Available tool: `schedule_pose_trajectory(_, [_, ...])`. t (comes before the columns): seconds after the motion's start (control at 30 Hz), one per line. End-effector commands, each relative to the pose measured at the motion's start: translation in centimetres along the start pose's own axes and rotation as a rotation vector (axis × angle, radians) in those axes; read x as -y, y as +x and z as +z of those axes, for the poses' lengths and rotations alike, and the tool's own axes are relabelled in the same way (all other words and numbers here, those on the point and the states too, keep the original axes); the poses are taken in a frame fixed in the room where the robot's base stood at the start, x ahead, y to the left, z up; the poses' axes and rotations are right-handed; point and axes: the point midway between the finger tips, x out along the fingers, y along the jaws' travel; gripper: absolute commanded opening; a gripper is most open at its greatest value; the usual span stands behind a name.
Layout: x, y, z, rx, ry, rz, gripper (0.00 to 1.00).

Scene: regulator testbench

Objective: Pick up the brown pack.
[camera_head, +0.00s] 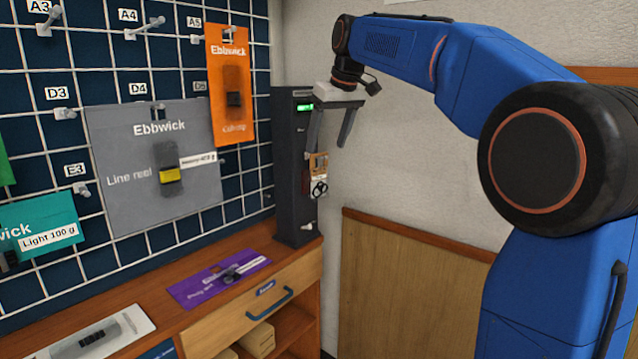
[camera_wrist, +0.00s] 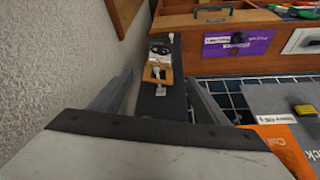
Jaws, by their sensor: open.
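The small brown pack (camera_head: 319,163) hangs on the narrow front face of the dark upright unit (camera_head: 293,180). It also shows in the wrist view (camera_wrist: 150,77), near the middle between the fingers. A white pack with a black round item (camera_head: 319,186) hangs just below it in the head view. My gripper (camera_head: 328,148) is open and empty, with its fingers pointing down near the upper front of the unit. In the wrist view the two fingers of my gripper (camera_wrist: 158,82) spread left and right of the brown pack. I cannot tell how far they are from it.
A wire grid wall (camera_head: 100,85) with several hanging packs stands to the left. A purple pack (camera_head: 220,278) lies on the wooden bench (camera_head: 160,300), above a drawer (camera_head: 255,305). A pale wall (camera_head: 400,170) stands close behind my gripper.

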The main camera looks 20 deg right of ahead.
Motion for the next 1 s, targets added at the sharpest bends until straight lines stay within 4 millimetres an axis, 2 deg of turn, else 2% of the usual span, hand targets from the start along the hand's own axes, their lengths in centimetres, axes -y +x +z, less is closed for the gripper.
schedule_pose_trajectory(0.1, [0.0, 2.2, 0.1, 0.003, 0.0, -0.001, 0.69])
schedule_pose_trajectory(0.23, [0.0, 4.2, 0.1, 0.002, 0.0, -0.001, 0.69])
schedule_pose_trajectory(0.63, [-0.1, 6.7, 0.0, 0.001, 0.001, 0.0, 0.69])
schedule_pose_trajectory(0.9, [-0.1, 10.2, 0.0, 0.002, 0.001, 0.0, 0.69])
schedule_pose_trajectory(1.0, [-0.1, 10.8, 0.0, 0.002, 0.001, 0.0, 0.69])
